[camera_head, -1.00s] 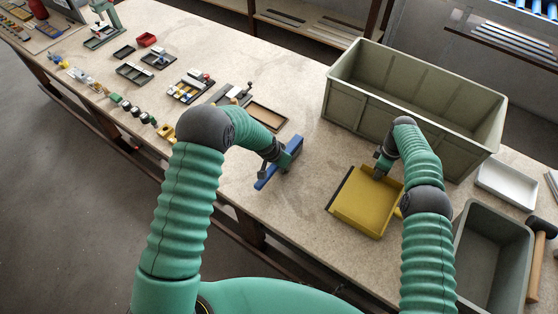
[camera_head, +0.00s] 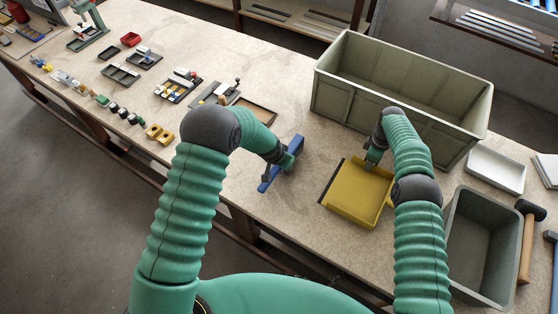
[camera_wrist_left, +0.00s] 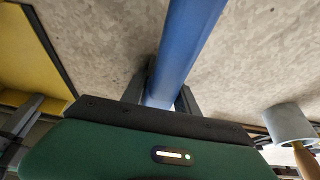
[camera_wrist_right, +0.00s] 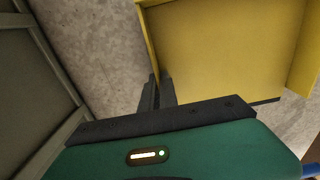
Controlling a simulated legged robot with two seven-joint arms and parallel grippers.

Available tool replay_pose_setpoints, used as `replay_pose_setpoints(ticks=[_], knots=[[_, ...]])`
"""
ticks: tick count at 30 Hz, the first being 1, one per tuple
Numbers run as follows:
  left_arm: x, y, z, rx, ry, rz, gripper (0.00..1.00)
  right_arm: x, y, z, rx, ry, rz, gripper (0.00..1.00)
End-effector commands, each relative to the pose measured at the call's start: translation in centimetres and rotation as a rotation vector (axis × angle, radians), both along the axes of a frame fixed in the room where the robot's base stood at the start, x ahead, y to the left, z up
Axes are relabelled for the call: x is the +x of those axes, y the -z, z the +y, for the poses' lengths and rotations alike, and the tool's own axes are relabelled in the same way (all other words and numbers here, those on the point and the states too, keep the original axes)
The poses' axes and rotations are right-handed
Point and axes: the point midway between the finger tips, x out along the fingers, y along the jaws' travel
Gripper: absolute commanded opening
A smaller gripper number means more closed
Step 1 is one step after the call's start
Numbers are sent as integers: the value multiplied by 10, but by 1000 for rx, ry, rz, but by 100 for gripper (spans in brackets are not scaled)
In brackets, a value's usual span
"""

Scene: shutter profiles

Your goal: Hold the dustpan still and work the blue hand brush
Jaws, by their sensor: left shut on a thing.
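The blue hand brush (camera_head: 267,181) is in the middle of the table in the head view, left of the dustpan. My left gripper (camera_head: 290,163) is shut on it; in the left wrist view the blue handle (camera_wrist_left: 185,45) runs between the two fingers (camera_wrist_left: 165,92). The yellow dustpan (camera_head: 357,195) lies on the table, its dark front lip facing the brush. My right gripper (camera_head: 371,163) is at its far side wall; in the right wrist view the fingers (camera_wrist_right: 159,92) close over the edge of the yellow dustpan (camera_wrist_right: 225,45). The brush's bristles are not clearly visible.
A large grey-green crate (camera_head: 385,105) stands behind the dustpan. A smaller grey bin (camera_head: 460,240), a white tray (camera_head: 497,170) and a mallet (camera_head: 528,238) are at the right. Several small parts and trays lie at the far left. Table between brush and dustpan is clear.

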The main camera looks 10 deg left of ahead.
Motion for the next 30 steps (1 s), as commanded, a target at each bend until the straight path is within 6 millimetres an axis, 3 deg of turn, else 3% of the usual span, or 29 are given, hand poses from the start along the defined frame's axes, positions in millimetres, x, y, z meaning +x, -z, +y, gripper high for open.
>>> replay_pose_setpoints(ticks=[11,21,30], knots=[[-2,2,-2,0,2,4,0,0,0,0,-1,0,0,0],[-12,2,-27,0,3,6,0,0,0,0,0,0,0,0],[-11,2,-27,0,2,6,0,0,0,0,0,0,-1,0]])
